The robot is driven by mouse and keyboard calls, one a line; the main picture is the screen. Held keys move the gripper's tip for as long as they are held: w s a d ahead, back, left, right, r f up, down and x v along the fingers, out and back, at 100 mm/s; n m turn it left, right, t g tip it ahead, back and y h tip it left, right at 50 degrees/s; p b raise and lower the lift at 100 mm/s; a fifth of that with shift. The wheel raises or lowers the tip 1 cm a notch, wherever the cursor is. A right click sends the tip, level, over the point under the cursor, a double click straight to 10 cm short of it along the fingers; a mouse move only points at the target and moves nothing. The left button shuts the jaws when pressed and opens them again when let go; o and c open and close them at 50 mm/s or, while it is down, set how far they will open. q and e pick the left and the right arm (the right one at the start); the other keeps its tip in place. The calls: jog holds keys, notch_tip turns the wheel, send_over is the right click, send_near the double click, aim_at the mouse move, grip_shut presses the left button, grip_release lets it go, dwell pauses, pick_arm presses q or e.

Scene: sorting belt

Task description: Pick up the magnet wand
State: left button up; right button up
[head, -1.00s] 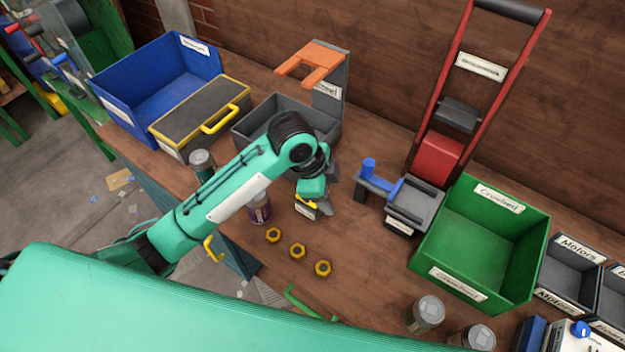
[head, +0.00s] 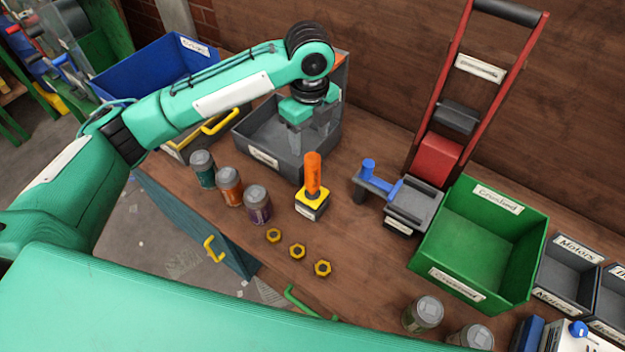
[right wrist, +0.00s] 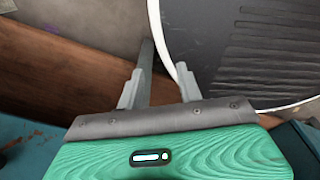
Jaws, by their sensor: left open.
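The magnet wand (head: 313,175) appears to be the upright orange handle on a yellow-and-grey labelled block, standing on the bench in the middle of the head view. My left gripper (head: 311,142) is open and empty. In the picture it sits above and behind the handle, in front of the grey bin, apart from the handle. My right gripper (right wrist: 160,88) shows only in the right wrist view. Its fingers are apart with nothing held between them.
Three cans stand left of the wand, with three yellow nuts (head: 297,251) in front. A grey bin (head: 262,157) is behind. A blue-handled tool (head: 410,205) and a green bin (head: 472,285) are at right. A dark ribbed panel (right wrist: 255,50) is near my right gripper.

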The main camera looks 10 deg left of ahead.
aim_at(312, 156)
pick_arm(q)
notch_tip(312, 156, down, 5)
jog(key=shift+f+p, duration=0.15)
jog(key=shift+p, duration=0.2)
jog(key=shift+w+d+f+p, duration=0.1)
jog(key=shift+f+p, duration=0.25)
jog(key=shift+f, duration=0.2)
notch_tip(312, 156, down, 4)
jog(key=shift+w+r+p, duration=0.15)
jog(key=shift+p, duration=0.5)
jog(key=shift+f, duration=0.35)
jog(key=shift+c, duration=0.2)
jog(key=shift+d, duration=0.1)
jog(key=c, duration=1.1)
